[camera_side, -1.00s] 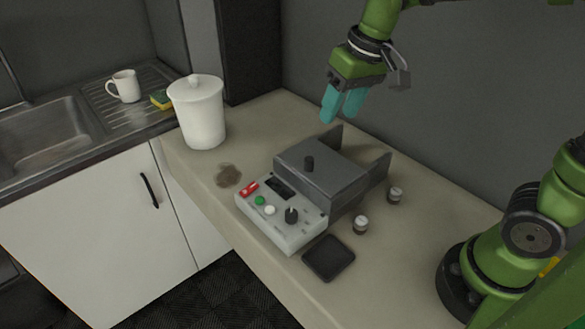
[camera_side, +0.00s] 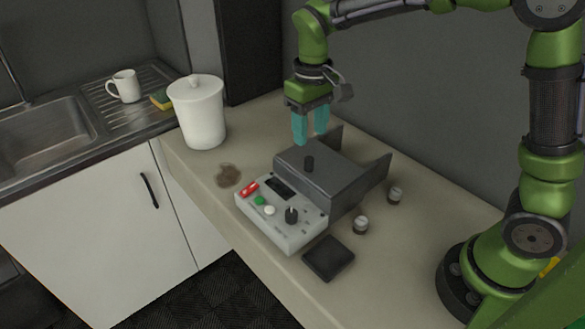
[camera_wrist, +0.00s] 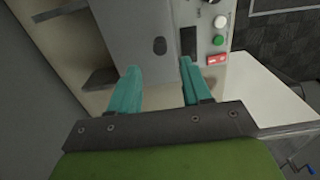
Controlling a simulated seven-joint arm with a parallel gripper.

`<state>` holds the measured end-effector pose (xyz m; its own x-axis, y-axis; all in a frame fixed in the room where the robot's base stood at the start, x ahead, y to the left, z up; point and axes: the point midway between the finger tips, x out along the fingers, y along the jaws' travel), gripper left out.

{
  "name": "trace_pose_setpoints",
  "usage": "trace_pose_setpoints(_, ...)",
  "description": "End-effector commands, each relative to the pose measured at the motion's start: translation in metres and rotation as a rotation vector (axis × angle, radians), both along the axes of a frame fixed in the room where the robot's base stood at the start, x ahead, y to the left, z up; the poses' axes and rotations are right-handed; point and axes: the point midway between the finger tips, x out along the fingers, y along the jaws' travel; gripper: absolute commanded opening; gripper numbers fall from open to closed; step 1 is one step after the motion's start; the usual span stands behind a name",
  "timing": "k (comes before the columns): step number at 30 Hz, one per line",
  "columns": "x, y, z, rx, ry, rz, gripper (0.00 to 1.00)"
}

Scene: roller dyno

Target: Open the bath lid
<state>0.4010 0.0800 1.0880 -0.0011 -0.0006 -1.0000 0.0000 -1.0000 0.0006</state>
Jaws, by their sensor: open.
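The bath lid (camera_side: 328,177) is a dark grey cover with a short black knob (camera_side: 309,164) on top, closed over the device behind its white control panel (camera_side: 280,215). In the wrist view the lid (camera_wrist: 128,30) lies ahead of the fingers, and the knob (camera_wrist: 159,46) shows as a dark oval roughly between them. My gripper (camera_side: 310,139) has two teal fingers pointing down, open and empty, just above and behind the knob. It also shows in the wrist view (camera_wrist: 158,68), with its fingers apart. I see no contact with the knob.
Two grey side plates (camera_side: 377,172) stand behind the lid. A white canister (camera_side: 201,115) and a brown stain (camera_side: 228,175) are to the left.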

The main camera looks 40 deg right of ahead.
Motion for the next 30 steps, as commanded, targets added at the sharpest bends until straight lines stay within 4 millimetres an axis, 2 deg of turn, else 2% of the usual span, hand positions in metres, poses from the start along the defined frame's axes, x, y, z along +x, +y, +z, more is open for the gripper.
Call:
trace_pose_setpoints(1,-0.001,0.000,-0.013,0.000,0.005,0.000,0.48)
trace_pose_setpoints(6,0.000,0.000,-0.047,0.000,0.004,0.000,0.48)
trace_pose_setpoints(12,0.000,0.000,-0.073,0.000,0.002,0.000,0.48)
trace_pose_setpoints(24,0.000,0.000,-0.081,0.001,-0.001,-0.001,0.48)
trace_pose_setpoints(25,0.000,0.000,-0.080,0.001,-0.001,-0.001,0.47)
trace_pose_setpoints(30,0.000,0.000,-0.080,0.001,-0.001,-0.001,0.21)
